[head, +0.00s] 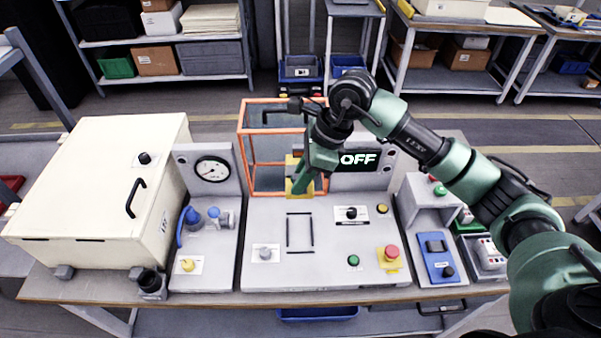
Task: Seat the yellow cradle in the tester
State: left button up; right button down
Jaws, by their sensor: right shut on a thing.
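The yellow cradle (291,164) is partly hidden behind my right gripper, in front of the orange-framed cage. My right gripper (300,185) is shut on the cradle and points down. The tester (270,218) is a light grey panel with a black rectangular outline (300,232) on its top, below and in front of the gripper. A dark display on it reads OFF (358,160). Whether the cradle touches the panel or cage, I cannot tell. My left gripper is not in view.
The orange-framed cage (240,150) stands behind the panel. A red emergency button (391,252), a black knob (351,213) and a green button (353,260) sit to the right of the outline. A cream cabinet (95,200) and a gauge unit (212,169) stand left.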

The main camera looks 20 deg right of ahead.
notch_tip(320, 180, down, 22)
jog(key=b, duration=1.1)
jog(key=shift+r+b, duration=0.15)
jog(key=shift+b, duration=0.15)
jog(key=shift+f+b, duration=1)
jog(key=shift+f, duration=0.1)
jog(key=shift+f+b, duration=0.3)
jog(key=shift+b, duration=0.3)
jog(key=shift+w, duration=0.1)
jog(key=c, duration=1.5)
grip_release()
jog(key=shift+d, duration=0.1)
jog(key=shift+o, duration=1.2)
